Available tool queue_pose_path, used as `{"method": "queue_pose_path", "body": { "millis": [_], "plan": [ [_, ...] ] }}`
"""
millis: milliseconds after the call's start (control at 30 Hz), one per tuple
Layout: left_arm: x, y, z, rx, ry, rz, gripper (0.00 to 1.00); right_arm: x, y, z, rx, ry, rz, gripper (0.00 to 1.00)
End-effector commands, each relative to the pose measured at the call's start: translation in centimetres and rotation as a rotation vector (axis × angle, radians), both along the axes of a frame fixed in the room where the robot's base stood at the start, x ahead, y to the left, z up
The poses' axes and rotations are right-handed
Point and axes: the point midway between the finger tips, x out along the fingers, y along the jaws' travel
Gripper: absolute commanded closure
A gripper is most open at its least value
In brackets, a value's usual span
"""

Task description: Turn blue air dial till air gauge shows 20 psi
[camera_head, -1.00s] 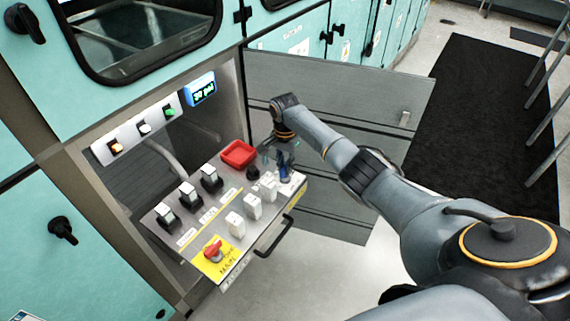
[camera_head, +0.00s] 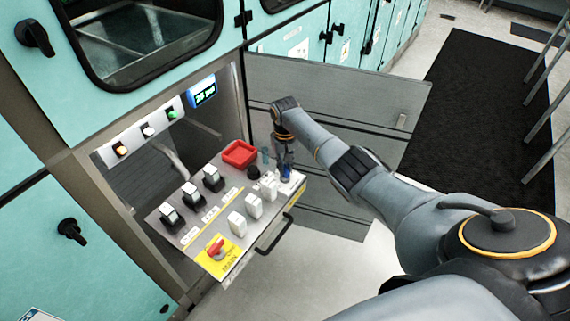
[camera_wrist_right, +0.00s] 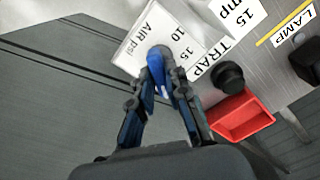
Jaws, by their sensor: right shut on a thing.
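The blue air dial (camera_wrist_right: 158,70) sits on the sloped control panel (camera_head: 262,215), beside the AIR psi label (camera_wrist_right: 150,38) with printed numbers. In the head view the dial (camera_head: 286,174) is partly hidden by my right gripper (camera_head: 283,163). My right gripper (camera_wrist_right: 160,85) is shut on the dial, with one finger on each side of it. The air gauge (camera_head: 202,92) is a small blue-framed digital display above the panel; its small digits look like 25 psi. My left gripper is not in view.
A red square tray (camera_head: 239,154) and a black knob (camera_head: 253,172) are close to my gripper. Several switches and a red MAIN switch (camera_head: 216,247) cover the panel. A black handle (camera_head: 273,234) juts from its front. An open grey door (camera_head: 340,95) stands behind my right arm.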

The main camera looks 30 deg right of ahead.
Motion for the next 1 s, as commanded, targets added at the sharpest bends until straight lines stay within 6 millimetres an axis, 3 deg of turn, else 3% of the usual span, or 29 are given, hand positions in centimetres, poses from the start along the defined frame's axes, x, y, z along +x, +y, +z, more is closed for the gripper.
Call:
{"method": "queue_pose_path", "body": {
  "millis": [500, 1000],
  "plan": [
    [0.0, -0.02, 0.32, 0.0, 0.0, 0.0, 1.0, 0.11, 0.0, 0.1, 0.0, -0.003, 0.428, 1.0],
    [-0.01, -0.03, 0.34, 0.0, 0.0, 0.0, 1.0, 0.13, 0.0, 0.11, 0.0, -0.004, 0.582, 1.0]
  ]
}}
